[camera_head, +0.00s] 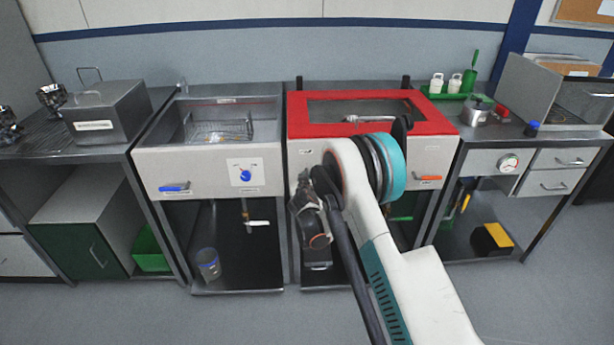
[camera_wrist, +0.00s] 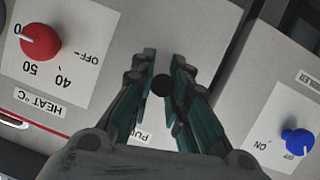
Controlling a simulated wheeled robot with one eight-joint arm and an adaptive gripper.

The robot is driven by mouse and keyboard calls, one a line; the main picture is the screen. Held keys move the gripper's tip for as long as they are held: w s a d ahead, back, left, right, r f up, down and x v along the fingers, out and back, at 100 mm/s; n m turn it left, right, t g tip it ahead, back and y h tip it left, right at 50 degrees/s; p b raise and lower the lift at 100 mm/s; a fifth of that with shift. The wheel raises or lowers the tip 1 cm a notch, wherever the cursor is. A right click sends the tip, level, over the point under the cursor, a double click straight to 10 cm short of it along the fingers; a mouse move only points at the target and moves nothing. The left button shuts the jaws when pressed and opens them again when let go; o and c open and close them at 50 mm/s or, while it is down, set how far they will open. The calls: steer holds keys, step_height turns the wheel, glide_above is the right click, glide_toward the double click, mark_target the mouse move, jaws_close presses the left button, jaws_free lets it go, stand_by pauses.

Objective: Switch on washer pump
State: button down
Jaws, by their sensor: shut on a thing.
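In the wrist view, a small black round knob (camera_wrist: 162,86) sits on a light grey panel between my gripper's fingertips (camera_wrist: 162,78). My gripper is shut on this knob. A partly covered label starting "PU" (camera_wrist: 142,134) lies beside the fingers, upside down. In the head view, my gripper (camera_head: 312,225) is at the front of the red-topped washer (camera_head: 300,120). The knob is hidden there behind my arm, and its switch position cannot be read.
A red heat dial (camera_wrist: 40,43) is left of my fingers in the wrist view. A blue ON/OFF knob (camera_wrist: 297,141) is on the neighbouring panel at right. In the head view, an orange handle (camera_head: 428,178) is on the washer's right front. The floor (camera_head: 200,318) in front is clear.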

mark_target(307, 169)
step_height(307, 169, up, 2)
steer(key=g+p, duration=0.1)
steer(key=g, duration=0.1)
steer(key=g+p, duration=0.1)
steer(key=g, duration=0.1)
steer(key=shift+r+p, duration=0.25)
steer(key=shift+p, duration=0.1)
steer(key=shift+w+r+n+g+p, duration=0.2)
steer(key=shift+r+g+p, duration=0.25)
steer(key=shift+g, duration=0.7)
steer(key=shift+w+r+n+g+p, duration=0.15)
steer(key=shift+r+g+p, duration=0.25)
steer(key=shift+g, duration=0.75)
steer(key=c, duration=1.5)
jaws_free()
steer(key=shift+f, duration=0.1)
steer(key=shift+c, duration=0.2)
steer(key=v, duration=1.2)
